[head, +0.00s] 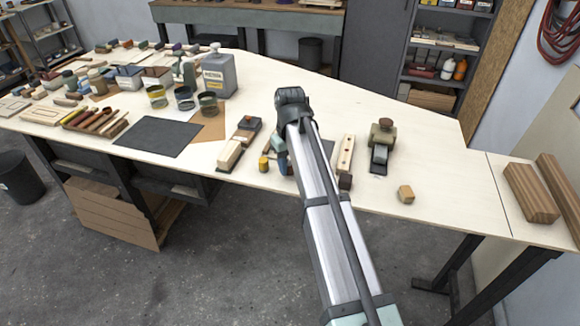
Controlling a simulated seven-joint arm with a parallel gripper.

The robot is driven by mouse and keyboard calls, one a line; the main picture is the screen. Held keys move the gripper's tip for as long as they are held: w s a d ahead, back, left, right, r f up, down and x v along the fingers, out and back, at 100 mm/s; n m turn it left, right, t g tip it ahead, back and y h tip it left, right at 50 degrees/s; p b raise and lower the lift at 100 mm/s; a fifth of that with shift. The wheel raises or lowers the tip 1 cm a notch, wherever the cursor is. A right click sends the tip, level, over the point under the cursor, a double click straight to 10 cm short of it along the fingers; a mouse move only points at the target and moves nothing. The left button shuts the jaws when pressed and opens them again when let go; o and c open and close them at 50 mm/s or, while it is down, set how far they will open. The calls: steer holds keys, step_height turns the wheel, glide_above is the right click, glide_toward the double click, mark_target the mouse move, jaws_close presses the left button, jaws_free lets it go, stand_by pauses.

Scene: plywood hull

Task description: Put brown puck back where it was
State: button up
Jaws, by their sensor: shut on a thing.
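My gripper (281,158) points down at the front middle of the plywood bench, mostly hidden behind my own arm. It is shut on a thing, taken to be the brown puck. The puck itself is hidden and I cannot make out its shape. I cannot tell whether it touches the bench top (330,95).
Left of my gripper are a small yellow piece (264,164), blocks (230,154) and a dark mat (160,137). The bench's back right is clear.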

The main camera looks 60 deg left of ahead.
steer(key=shift+f, duration=0.55)
steer(key=shift+f, duration=0.15)
steer(key=o, duration=1.1)
step_height(320, 180, up, 12)
steer(key=shift+r, duration=0.2)
